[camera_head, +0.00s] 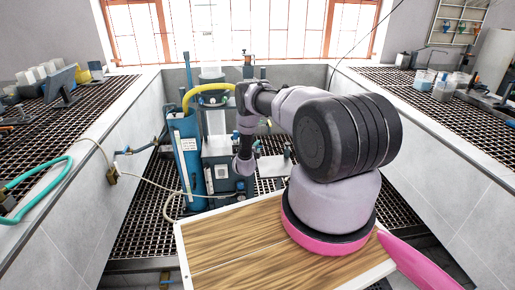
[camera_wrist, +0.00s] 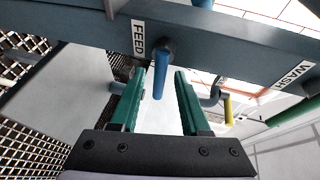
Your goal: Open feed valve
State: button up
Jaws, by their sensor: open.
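In the wrist view, a blue lever handle (camera_wrist: 160,78) hangs from a round pivot on a grey-blue bar (camera_wrist: 220,62), beside a white FEED label (camera_wrist: 138,40). My gripper (camera_wrist: 160,74) has two green fingers, spread apart. The lower part of the blue handle shows in the gap between the fingertips, with space on both sides. I cannot tell how deep it sits between them. In the head view, my arm reaches to the flotation machine (camera_head: 218,148), and the valve and fingers are too small or hidden to make out.
A yellow handle (camera_wrist: 228,109) hangs to the right near a WASH label (camera_wrist: 292,75). A blue tank (camera_head: 188,155) with a yellow hose (camera_head: 200,90) stands left of the machine. Grated benches (camera_head: 45,125) line both sides. A pale hose (camera_head: 150,183) crosses at the left.

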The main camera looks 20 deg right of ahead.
grip_shut()
jog(key=shift+w, duration=0.15)
dwell(1.4)
